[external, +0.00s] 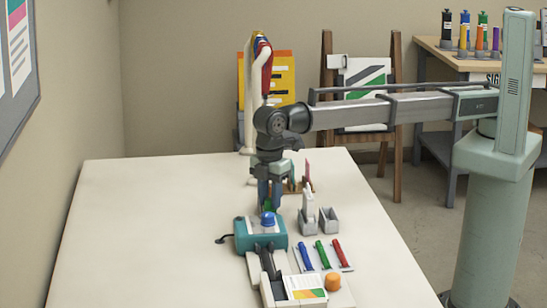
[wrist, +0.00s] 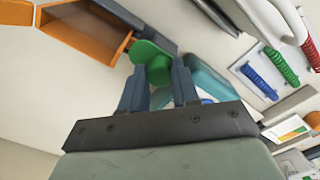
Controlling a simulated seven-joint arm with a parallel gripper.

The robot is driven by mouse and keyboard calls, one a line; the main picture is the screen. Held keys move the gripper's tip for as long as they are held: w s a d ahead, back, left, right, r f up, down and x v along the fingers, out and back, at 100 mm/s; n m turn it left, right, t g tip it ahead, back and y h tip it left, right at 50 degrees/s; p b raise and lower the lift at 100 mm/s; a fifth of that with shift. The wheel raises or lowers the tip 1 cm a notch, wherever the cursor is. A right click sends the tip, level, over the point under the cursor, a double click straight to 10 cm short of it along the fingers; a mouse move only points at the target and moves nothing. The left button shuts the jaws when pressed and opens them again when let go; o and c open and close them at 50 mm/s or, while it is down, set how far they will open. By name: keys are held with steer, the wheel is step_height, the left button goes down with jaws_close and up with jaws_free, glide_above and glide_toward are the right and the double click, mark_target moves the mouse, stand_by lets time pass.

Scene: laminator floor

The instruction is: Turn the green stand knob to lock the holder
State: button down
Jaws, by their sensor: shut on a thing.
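The green knob (wrist: 157,68) shows in the wrist view as a round disc with a narrower part, between my two fingertips. My gripper (wrist: 158,85) is shut on it, one finger on each side. In the external view my gripper (external: 268,196) points down just behind the teal machine (external: 249,240) with the blue dome (external: 268,219). Only a sliver of green (external: 267,205) shows between the fingers there. A dark bar (wrist: 125,15) runs up to the knob in the wrist view. I cannot tell which part is the holder.
Blue, green (external: 321,254) and red tools lie on a white tray at right. Two grey bins (external: 328,220) stand near the gripper, one with a white item. A white-and-black device with an orange knob (external: 333,281) is in front. The table's left side (external: 130,230) is clear.

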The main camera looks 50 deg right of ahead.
mark_target(270, 199)
steer(key=c, duration=0.8)
jaws_free()
step_height(270, 199, up, 14)
steer(key=shift+f, duration=0.1)
stand_by(0.4)
